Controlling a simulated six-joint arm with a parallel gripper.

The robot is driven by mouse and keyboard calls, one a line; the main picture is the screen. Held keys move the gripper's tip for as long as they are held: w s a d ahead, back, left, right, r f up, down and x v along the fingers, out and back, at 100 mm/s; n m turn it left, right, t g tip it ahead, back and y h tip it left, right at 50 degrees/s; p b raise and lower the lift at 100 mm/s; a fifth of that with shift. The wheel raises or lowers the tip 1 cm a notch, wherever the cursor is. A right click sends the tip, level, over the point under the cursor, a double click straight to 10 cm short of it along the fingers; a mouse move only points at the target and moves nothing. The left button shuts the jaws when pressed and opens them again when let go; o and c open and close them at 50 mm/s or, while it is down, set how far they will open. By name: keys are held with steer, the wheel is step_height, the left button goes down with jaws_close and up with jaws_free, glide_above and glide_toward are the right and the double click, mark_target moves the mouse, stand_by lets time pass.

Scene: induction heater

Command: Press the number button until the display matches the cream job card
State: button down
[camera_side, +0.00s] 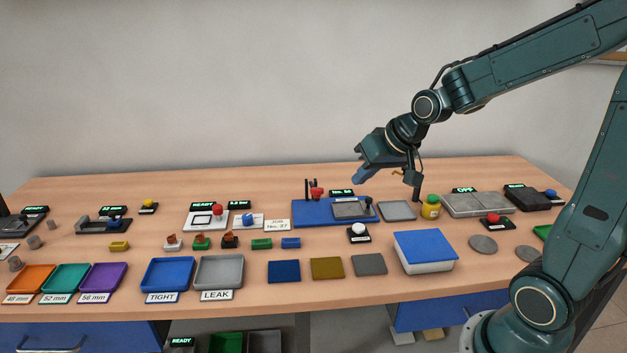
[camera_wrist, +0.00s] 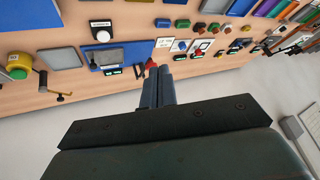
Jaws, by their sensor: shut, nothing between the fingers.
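The cream job card (camera_side: 277,224) stands near the middle of the bench and reads "JOB No. 37". It also shows in the wrist view (camera_wrist: 164,42). A small green-lit display (camera_side: 341,192) at the back of the blue board starts with "No."; its digits are too small to read surely. A white button on a black base (camera_side: 358,232) sits in front of the board, and shows in the wrist view (camera_wrist: 101,24). I cannot tell from labels which button is the number button. My gripper (camera_side: 360,178) is shut and empty, above and behind the blue board, touching nothing.
The blue board (camera_side: 310,212) carries a grey plate, a red part and black posts. Coloured trays line the front left. Bench between them is partly clear.

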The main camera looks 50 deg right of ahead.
steer(key=w+d+f+m, duration=0.2)
steer(key=w+d+f, duration=0.3)
steer(key=d, duration=0.1)
steer(key=m+t+h, duration=0.1)
steer(key=m+t, duration=0.1)
steer(key=m, duration=0.2)
glide_above(362, 228)
step_height(362, 228, down, 8)
steer(key=shift+f, duration=0.15)
steer(key=shift+f, duration=4.3)
steer(key=shift+f, duration=0.9)
steer(key=shift+a+r, duration=0.1)
steer(key=shift+r, duration=0.8)
